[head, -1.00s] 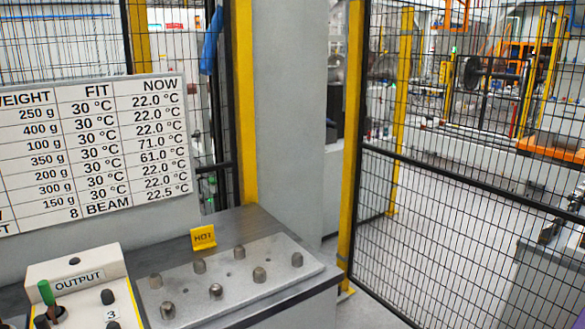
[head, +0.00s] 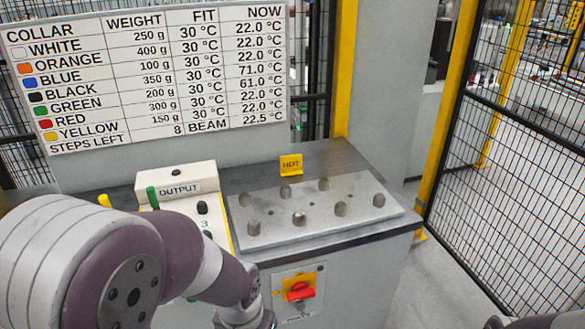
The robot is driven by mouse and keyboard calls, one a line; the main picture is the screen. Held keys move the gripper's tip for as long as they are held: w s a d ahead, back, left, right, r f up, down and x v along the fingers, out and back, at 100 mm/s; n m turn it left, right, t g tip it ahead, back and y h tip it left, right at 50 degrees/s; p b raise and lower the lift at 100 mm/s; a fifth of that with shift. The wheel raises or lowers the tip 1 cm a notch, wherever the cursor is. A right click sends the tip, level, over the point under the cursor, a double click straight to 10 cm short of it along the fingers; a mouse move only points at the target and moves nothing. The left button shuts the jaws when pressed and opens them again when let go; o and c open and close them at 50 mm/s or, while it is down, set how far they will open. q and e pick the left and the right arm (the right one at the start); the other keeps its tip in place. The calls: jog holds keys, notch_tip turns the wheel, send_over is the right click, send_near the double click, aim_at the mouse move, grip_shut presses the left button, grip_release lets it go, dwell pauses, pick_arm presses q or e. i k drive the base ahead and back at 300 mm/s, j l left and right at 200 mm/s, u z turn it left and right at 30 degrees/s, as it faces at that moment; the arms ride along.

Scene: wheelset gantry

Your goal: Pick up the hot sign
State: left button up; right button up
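The hot sign (head: 291,166) is a small yellow upright tag with dark letters reading HOT. It stands on the dark bench top behind the back edge of a grey metal plate with several short pegs. One of my arms fills the lower left of the head view, well in front of and to the left of the sign. Its gripper is not visible; the arm runs out of the bottom of the picture. A small piece of my other arm shows at the bottom right corner, and its gripper is out of view too.
The pegged metal plate (head: 315,222) lies on the bench. A white OUTPUT box (head: 178,187) with a green lever stands left of it, partly behind my arm. A red and yellow switch (head: 298,288) is on the bench front. A temperature board (head: 150,75) hangs behind; mesh fence (head: 520,150) stands right.

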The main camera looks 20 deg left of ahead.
aim_at(290, 166)
jog(key=i+u, duration=0.2)
jog(key=u, duration=1)
jog(key=i+l+u, duration=0.15)
jog(key=l+u, duration=0.95)
jog(key=l, duration=0.2)
